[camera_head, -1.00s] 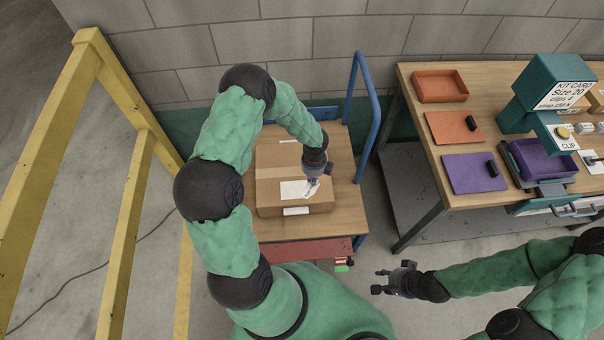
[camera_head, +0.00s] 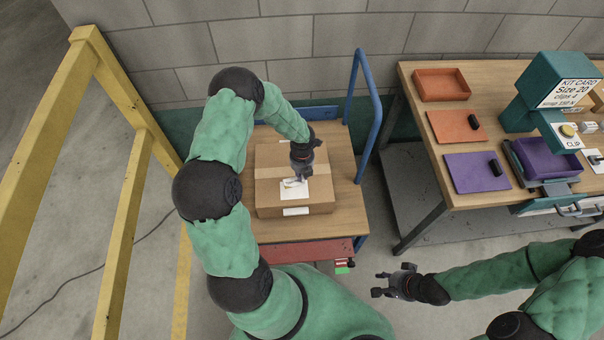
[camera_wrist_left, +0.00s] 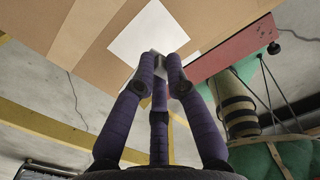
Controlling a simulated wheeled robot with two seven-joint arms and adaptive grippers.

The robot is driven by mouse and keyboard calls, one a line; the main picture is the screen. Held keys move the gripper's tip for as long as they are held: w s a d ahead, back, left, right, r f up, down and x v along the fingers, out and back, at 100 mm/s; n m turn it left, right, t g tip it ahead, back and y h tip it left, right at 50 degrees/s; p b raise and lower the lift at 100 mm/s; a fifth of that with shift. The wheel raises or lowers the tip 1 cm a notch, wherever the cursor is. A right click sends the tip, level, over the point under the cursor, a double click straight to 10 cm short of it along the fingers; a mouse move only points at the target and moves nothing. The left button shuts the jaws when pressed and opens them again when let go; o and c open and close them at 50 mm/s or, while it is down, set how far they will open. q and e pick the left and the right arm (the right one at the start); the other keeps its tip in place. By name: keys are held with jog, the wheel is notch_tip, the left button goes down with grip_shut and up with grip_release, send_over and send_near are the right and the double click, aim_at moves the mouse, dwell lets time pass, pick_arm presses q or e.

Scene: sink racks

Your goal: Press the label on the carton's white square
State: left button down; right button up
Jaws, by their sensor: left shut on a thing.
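The brown carton (camera_head: 268,205) lies on the wooden top of a cart, with a white square (camera_head: 300,192) on its upper face. The square also shows in the left wrist view (camera_wrist_left: 140,38). My left gripper (camera_head: 301,176) points down over the square, its fingers close together. It is shut on a small white label (camera_head: 291,182), which overlaps the square in the head view; whether it touches is unclear. In the left wrist view, the fingertips (camera_wrist_left: 161,62) largely hide the label. My right gripper (camera_head: 378,284) is empty, its fingers apart, well away from the carton.
The cart's blue rail (camera_head: 372,115) rises right of the carton. A yellow frame (camera_head: 115,85) stands at the left. A workbench (camera_head: 410,100) at the right holds an orange tray (camera_head: 441,85) and a teal clip machine (camera_head: 530,110). The block wall is behind.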

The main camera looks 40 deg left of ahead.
aim_at(302, 188)
pick_arm(q)
jog(key=shift+f+b, duration=3)
jog(key=shift+f, duration=0.5)
jog(key=shift+f+b, duration=0.3)
jog(key=shift+f, duration=0.25)
jog(key=c, duration=1.2)
grip_release()
jog(key=shift+r, duration=0.1)
notch_tip(302, 188, up, 12)
jog(key=shift+f, duration=0.1)
